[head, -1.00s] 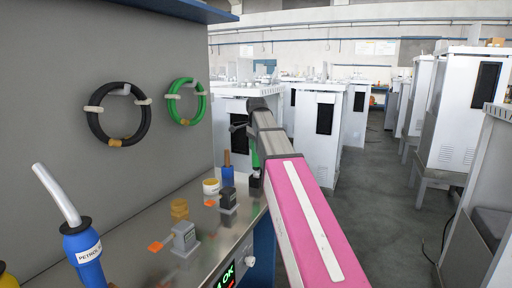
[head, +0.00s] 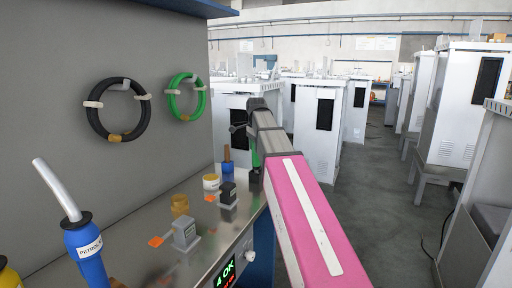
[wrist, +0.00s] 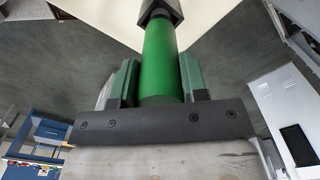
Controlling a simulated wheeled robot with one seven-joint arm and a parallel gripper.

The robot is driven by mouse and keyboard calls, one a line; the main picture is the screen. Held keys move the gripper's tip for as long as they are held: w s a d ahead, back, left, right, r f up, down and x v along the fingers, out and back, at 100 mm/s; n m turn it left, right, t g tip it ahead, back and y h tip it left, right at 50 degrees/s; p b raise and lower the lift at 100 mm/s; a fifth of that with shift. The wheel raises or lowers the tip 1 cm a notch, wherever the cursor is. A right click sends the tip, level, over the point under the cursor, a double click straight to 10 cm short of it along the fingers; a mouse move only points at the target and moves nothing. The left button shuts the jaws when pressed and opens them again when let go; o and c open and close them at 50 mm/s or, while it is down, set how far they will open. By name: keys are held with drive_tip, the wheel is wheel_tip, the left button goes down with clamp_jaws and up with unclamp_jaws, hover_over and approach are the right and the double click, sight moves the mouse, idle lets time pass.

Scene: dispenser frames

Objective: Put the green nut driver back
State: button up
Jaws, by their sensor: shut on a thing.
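The green nut driver (head: 254,157) is in my gripper (head: 248,134), near the far right corner of the metal bench. In the wrist view, its green handle (wrist: 160,62) stands between the two dark green fingers of my gripper (wrist: 158,82), which are shut on it. A dark angular piece (wrist: 160,12) shows at the handle's far end, over a pale surface. In the head view my arm partly covers the gripper. I cannot tell whether the driver's lower end touches anything.
Black (head: 119,109) and green (head: 186,97) coils hang on the grey panel. Aisle floor is free at right.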

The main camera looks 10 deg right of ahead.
drive_tip(key=shift+f, duration=0.25)
drive_tip(key=o, duration=1.1)
wheel_tip(320, 180, up, 10)
drive_tip(key=shift+f, duration=0.25)
drive_tip(key=shift+r, duration=0.6)
